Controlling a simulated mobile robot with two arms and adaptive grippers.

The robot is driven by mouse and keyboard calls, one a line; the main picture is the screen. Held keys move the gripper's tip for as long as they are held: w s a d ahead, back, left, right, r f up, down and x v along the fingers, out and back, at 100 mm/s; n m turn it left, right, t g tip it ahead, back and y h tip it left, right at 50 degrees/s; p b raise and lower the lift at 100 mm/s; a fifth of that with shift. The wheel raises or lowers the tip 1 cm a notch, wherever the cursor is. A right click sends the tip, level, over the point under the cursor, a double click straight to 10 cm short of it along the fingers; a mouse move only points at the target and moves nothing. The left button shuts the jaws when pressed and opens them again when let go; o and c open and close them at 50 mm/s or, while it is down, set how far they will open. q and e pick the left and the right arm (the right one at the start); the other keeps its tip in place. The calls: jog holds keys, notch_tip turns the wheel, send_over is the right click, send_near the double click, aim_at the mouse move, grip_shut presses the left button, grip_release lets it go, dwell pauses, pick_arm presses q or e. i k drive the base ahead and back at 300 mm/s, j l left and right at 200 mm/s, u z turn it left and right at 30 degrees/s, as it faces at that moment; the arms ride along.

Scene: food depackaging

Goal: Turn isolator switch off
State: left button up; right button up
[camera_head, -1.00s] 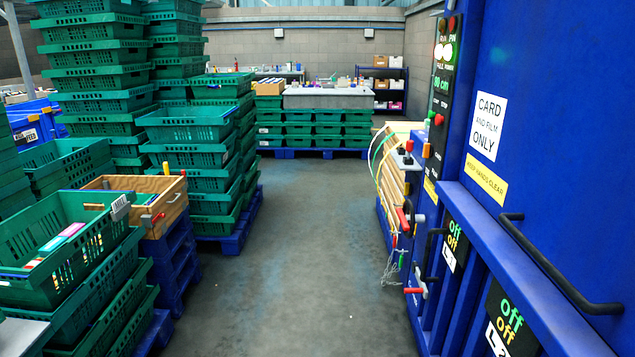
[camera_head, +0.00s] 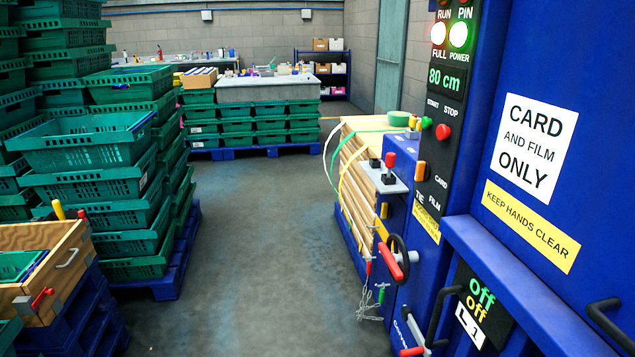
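A blue baler-like machine (camera_head: 512,60) labelled CARD AND FILM ONLY fills the right side. Its dark control panel (camera_head: 447,105) has lit RUN and PIN lamps at the top, a green "80 cm" readout, a green START button (camera_head: 426,122) and a red STOP button (camera_head: 443,131). An orange switch-like part (camera_head: 421,171) sits on the panel's left edge. I cannot tell which of these is the isolator switch. Neither of my grippers is in view.
A handwheel with a red handle (camera_head: 391,262) and black door handles stick out from the machine. Green crate stacks (camera_head: 100,180) and a wooden box (camera_head: 48,262) line the left. Grey floor (camera_head: 250,270) between them is clear. A strapped bale (camera_head: 352,180) stands beside the machine.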

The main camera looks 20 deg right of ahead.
aim_at(386, 212)
jog(key=i+z, duration=0.1)
jog(key=i, duration=0.7)
jog(key=i+j+z, duration=0.1)
jog(key=i, duration=0.7)
jog(key=i+j+z, duration=0.15)
jog(key=i+z, duration=0.25)
jog(key=i+j+z, duration=0.25)
jog(key=z, duration=0.15)
jog(key=i+j+z, duration=0.65)
jog(key=j+z, duration=0.15)
